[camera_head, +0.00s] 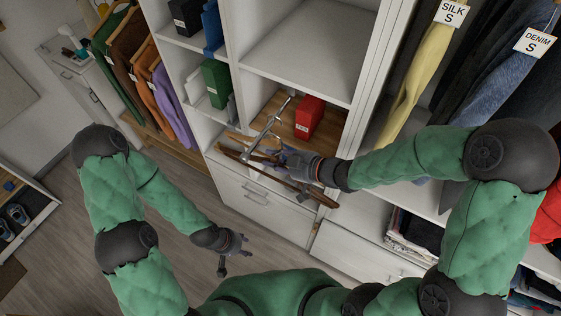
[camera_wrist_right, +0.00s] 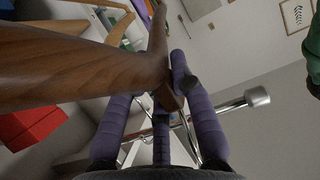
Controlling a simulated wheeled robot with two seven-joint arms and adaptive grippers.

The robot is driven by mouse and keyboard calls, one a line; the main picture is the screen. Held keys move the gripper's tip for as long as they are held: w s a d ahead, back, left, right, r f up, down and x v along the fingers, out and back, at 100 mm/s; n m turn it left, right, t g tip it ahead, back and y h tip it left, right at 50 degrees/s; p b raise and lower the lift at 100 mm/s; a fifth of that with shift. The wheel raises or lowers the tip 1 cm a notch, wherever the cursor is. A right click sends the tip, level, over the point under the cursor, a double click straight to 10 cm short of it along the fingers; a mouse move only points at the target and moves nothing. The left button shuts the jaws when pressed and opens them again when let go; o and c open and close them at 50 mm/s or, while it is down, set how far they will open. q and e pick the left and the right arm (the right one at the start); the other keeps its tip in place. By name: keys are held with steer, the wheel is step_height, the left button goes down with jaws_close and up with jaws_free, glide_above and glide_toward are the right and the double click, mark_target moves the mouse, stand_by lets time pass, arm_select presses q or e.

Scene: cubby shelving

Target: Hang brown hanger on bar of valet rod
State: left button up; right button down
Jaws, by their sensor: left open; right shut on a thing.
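My right gripper (camera_head: 278,157) is shut on the brown wooden hanger (camera_head: 315,193) in front of the cubby shelving. In the right wrist view the hanger (camera_wrist_right: 80,72) crosses the upper left, its middle between the purple fingers (camera_wrist_right: 180,88). The silver valet rod (camera_head: 268,127) stands out from the cubby beside the hanger. Its bar, with a round end cap (camera_wrist_right: 257,97), passes behind the fingers in the right wrist view. The fingers partly hide the hook, so I cannot tell whether it touches the bar. My left gripper (camera_head: 233,252) is open and empty, low over the floor.
A red box (camera_head: 309,117) stands on the wooden cubby shelf (camera_head: 270,108) near the rod. White drawers (camera_head: 260,200) lie below. Clothes (camera_head: 150,75) hang at the left and more (camera_head: 480,85) at the right. The wooden floor around my left gripper is clear.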

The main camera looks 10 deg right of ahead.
mark_target(261, 157)
steer(key=shift+w+a+b, duration=0.25)
steer(key=shift+w+a, duration=0.45)
steer(key=shift+a, duration=0.25)
steer(key=shift+w+a+b, duration=0.25)
steer(key=shift+w+a, duration=0.45)
steer(key=shift+a, duration=0.25)
steer(key=shift+f+b, duration=1.15)
steer(key=shift+f, duration=0.25)
steer(key=c, duration=1)
jaws_free()
steer(key=v, duration=1.2)
steer(key=shift+f, duration=0.1)
steer(key=shift+s, duration=0.1)
